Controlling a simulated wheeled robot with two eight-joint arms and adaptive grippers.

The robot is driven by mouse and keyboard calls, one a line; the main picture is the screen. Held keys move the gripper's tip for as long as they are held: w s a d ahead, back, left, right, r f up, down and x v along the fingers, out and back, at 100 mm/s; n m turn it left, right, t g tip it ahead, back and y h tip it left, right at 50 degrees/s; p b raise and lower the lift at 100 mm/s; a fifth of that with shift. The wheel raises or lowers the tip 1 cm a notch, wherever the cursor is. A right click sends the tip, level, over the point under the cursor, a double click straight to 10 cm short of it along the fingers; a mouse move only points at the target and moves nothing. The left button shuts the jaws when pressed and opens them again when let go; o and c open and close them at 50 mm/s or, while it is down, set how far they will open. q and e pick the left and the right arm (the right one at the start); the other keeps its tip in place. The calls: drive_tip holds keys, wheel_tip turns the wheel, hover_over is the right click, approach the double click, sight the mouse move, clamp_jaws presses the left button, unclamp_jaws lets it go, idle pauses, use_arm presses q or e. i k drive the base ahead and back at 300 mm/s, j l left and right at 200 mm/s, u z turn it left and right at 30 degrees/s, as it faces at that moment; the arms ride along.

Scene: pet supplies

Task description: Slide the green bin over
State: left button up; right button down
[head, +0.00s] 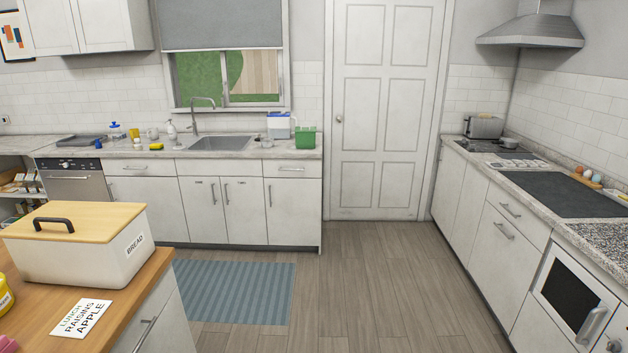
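A small green bin (306,139) stands on the far counter, near its right end and to the right of the sink. It is right beside a white and blue container (279,126). Neither of my grippers shows in the head view.
A wooden-topped island (140,287) at the lower left holds a bread box (80,245) and a card. A blue striped rug (235,292) lies before the sink cabinets. The wooden floor (370,290) in the middle is clear. A counter with a cooktop (562,194) runs along the right.

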sight(304, 140)
drive_tip(key=i+j, duration=0.1)
drive_tip(key=i, duration=1.5)
drive_tip(key=i+j+z, duration=0.1)
drive_tip(key=i, duration=0.65)
drive_tip(key=i+j+z, duration=0.3)
drive_tip(key=i+j, duration=0.25)
drive_tip(key=i, duration=0.15)
drive_tip(key=i+j+z, duration=0.3)
drive_tip(key=i+j, duration=0.4)
drive_tip(key=j, duration=0.8)
drive_tip(key=i+j+u, duration=0.1)
drive_tip(key=j, duration=0.3)
